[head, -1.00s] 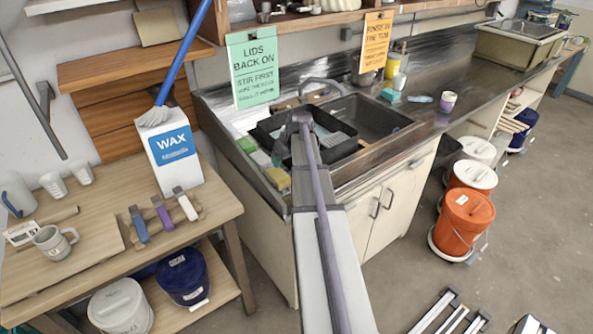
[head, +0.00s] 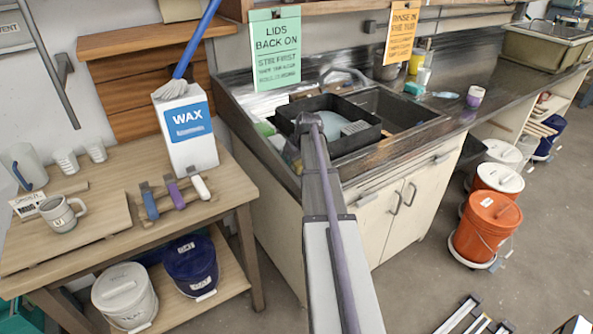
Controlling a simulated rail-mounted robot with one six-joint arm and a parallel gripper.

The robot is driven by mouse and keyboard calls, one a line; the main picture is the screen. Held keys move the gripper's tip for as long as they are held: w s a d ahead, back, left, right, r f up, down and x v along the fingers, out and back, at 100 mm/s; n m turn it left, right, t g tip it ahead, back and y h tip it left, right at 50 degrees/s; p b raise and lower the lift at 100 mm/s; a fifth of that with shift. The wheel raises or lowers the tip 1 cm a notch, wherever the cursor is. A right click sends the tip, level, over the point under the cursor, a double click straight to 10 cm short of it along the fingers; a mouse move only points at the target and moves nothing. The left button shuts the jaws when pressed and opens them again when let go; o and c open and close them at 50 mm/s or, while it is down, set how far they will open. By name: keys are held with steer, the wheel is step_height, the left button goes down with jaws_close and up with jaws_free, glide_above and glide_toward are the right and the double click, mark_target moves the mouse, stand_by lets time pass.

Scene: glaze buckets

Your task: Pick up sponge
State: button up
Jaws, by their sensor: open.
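A green block (head: 264,129), which looks like a sponge, lies on the left ledge of the sink. A small teal block (head: 414,88), perhaps another sponge, lies on the counter right of the basin. A yellowish item (head: 291,157) lies on the ledge, partly hidden by my arm. My gripper (head: 309,124) is over the sink's left front part, at the near left corner of the black tub (head: 365,136), right of the green block. It is open and seen from behind; its fingertips are mostly hidden. I cannot tell whether anything lies directly beneath it.
A wooden table (head: 88,247) at left holds a WAX box (head: 186,130), a mug (head: 62,213) and handled tools. Two signs hang above the sink, near the shelf. Orange buckets (head: 486,225) stand on the floor at right. Some open floor lies in front of the cabinet.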

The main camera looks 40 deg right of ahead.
steer(key=shift+r, duration=0.15)
steer(key=shift+f, duration=0.25)
stand_by(0.4)
steer(key=c, duration=0.7)
step_height(320, 180, up, 11)
steer(key=p, duration=1)
steer(key=shift+f, duration=0.2)
